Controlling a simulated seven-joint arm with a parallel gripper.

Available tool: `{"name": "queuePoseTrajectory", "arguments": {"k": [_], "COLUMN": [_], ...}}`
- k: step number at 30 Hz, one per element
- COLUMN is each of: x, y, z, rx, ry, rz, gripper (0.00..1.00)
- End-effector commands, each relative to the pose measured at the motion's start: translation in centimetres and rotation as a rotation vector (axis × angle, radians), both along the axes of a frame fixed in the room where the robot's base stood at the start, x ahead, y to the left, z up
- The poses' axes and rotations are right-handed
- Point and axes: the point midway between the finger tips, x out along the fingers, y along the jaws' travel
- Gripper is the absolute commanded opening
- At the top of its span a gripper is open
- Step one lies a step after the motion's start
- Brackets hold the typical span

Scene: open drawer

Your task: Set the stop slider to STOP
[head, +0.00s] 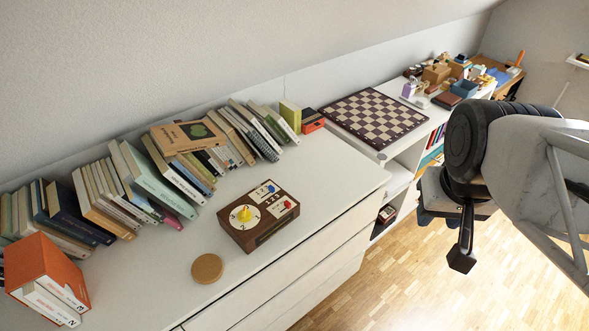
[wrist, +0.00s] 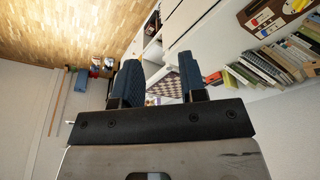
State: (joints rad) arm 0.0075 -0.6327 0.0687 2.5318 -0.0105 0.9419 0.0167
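The control box (head: 258,232) is a brown wooden block on the white dresser top, with a yellow knob (head: 244,214) on a round white dial. Two small white panels beside the dial carry a blue slider (head: 270,188) and a red slider (head: 287,204). The lettering is too small to read, so I cannot tell which is the stop slider or its setting. The box also shows at the top right of the wrist view (wrist: 268,18). My gripper (wrist: 160,60) is open and empty, its blue fingers apart. It is far right of the box, beyond the dresser's front.
A round cork coaster (head: 207,268) lies in front of the box. A chessboard (head: 375,117) lies at the back right. The dresser top right of the box is clear.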

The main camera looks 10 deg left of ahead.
Motion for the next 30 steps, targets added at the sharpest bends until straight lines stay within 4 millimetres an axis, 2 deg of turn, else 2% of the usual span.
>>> {"name": "queuePoseTrajectory", "arguments": {"k": [8,14,30], "x": [1.5,4.2,12.3], "y": [0.8,2.3,8.8], "z": [-0.3,-1.0,-4.8], "rx": [-0.004,-0.012,-0.038], "ry": [0.012,0.035,0.101], "rz": [0.043,0.121,0.383], "gripper": [0.38,0.38,0.38]}}
